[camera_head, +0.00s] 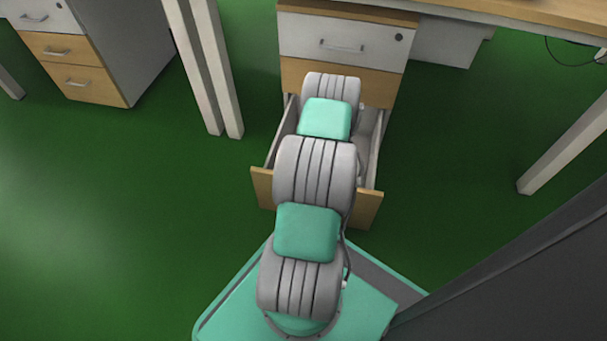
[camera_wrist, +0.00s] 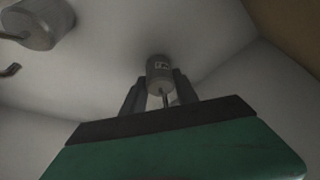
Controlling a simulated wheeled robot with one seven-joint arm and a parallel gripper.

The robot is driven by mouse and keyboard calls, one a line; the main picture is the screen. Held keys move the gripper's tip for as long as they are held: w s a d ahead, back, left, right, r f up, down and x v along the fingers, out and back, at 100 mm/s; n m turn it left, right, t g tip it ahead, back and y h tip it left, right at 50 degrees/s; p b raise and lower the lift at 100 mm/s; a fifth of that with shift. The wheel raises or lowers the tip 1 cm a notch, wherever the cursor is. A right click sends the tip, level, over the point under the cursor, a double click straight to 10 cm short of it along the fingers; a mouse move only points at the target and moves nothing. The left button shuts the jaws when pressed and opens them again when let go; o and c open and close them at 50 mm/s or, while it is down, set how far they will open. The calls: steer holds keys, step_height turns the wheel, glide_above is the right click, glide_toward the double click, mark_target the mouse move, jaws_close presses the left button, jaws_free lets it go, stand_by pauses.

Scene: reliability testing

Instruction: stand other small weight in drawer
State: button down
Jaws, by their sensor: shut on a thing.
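The open drawer (camera_head: 368,207) has a wooden front and grey sides, and it is pulled out low in the desk cabinet. My arm reaches down into it and hides most of its inside in the head view. In the wrist view my gripper (camera_wrist: 160,92) is shut on a small grey cylindrical weight (camera_wrist: 159,70) with a label on its side. The held weight is over the pale drawer floor (camera_wrist: 110,60); I cannot tell whether it touches it. Another, larger-looking grey cylindrical weight (camera_wrist: 38,24) is at the upper left of the drawer.
A small dark piece (camera_wrist: 10,70) shows at the left edge of the wrist view. Drawer walls (camera_wrist: 285,80) rise close by on the right. The cabinet's upper drawer (camera_head: 335,38) is shut above the open one. A white table leg (camera_head: 205,80) stands to the left.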

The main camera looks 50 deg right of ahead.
steer(key=shift+w+d+r, duration=0.1)
steer(key=shift+d+r, duration=0.05)
steer(key=c, duration=1.4)
jaws_free()
steer(key=shift+f, duration=0.25)
steer(key=o, duration=0.5)
